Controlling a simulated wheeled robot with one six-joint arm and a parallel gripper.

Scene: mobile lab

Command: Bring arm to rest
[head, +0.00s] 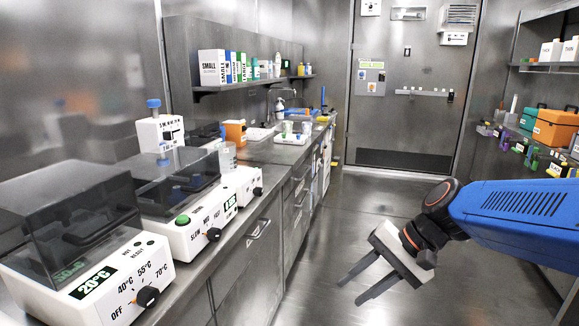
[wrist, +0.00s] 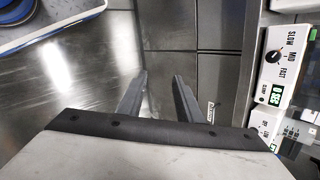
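My blue arm (head: 515,205) reaches in from the right side of the head view. My gripper (head: 350,288) hangs at its end over the open floor, to the right of the counter. Its two fingers are apart, with nothing between them. The wrist view also shows the gripper (wrist: 160,95) with both fingers spread and the floor and cabinet fronts behind them.
A steel counter (head: 262,152) runs along the left, with a heater box (head: 95,285) and a shaker box (head: 190,238) near its edge. A closed door (head: 405,95) stands at the back. Shelves with an orange case (head: 555,128) line the right. The floor (head: 375,210) between is clear.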

